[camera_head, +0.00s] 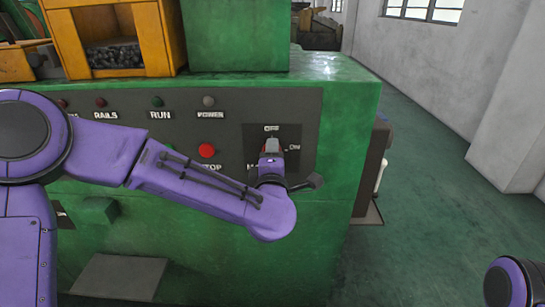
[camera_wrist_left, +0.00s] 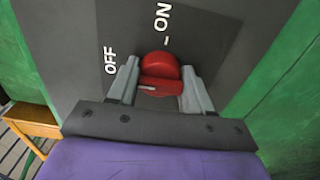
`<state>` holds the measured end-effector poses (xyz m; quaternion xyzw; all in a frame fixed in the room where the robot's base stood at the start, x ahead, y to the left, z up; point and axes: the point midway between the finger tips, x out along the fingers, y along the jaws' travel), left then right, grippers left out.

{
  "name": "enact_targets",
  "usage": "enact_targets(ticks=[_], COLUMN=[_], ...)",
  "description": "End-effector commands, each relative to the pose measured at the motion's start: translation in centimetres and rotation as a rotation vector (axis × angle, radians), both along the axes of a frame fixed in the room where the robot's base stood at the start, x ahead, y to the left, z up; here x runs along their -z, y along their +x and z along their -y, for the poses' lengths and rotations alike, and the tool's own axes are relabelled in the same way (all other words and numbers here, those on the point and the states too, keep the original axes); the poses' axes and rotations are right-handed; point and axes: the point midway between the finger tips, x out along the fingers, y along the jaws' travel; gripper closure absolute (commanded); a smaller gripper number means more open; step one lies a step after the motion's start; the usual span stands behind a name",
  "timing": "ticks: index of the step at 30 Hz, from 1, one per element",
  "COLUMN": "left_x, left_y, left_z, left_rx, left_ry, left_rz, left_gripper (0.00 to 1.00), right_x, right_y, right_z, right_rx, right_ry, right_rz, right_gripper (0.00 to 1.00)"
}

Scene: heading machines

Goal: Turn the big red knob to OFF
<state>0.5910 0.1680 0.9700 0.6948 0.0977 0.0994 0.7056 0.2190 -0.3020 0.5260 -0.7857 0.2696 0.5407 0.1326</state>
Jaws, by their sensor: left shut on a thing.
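The big red knob (camera_wrist_left: 160,68) is on a dark panel between my left gripper's two grey fingers. Its raised bar lies crosswise between the fingers, with a small white mark near its left end in the left wrist view. My left gripper (camera_wrist_left: 158,90) is shut on the knob. The OFF label (camera_wrist_left: 110,60) is on the left and the ON label (camera_wrist_left: 162,22) above the knob in that view. In the head view my left gripper (camera_head: 271,146) covers most of the knob, with OFF above it and ON to the right. My right gripper is not in view.
The green machine (camera_head: 340,150) carries the panel, with a red stop button (camera_head: 207,150) left of the knob and a row of small lamps above. A yellow bin (camera_head: 165,35) stands on top. Open floor (camera_head: 430,220) lies to the right.

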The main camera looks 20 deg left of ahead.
Motion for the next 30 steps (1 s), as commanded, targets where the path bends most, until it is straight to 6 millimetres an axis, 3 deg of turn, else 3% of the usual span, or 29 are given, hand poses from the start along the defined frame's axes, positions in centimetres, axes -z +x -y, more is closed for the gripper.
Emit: enact_targets(ticks=[1, 3, 14, 24, 30], left_x=[0.1, 0.1, 0.0, 0.1, 0.1], left_y=[0.0, 0.0, -0.6, -7.8, -10.0], left_z=[0.0, 0.0, 0.2, 2.3, 2.9], left_rx=[0.000, 0.000, 0.001, 0.003, 0.000], left_ry=[0.000, 0.000, 0.001, 0.003, 0.002], left_rz=[-0.003, -0.003, 0.000, 0.000, -0.002], left_gripper=[0.47, 0.25, 0.25, 0.25, 0.25], right_x=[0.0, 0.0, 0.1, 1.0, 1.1], right_y=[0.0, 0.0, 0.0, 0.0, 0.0], right_z=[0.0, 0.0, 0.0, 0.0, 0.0], right_rx=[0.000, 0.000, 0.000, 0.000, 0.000], right_ry=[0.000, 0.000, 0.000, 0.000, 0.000], right_rz=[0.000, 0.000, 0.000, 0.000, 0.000], right_gripper=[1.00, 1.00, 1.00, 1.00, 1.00])
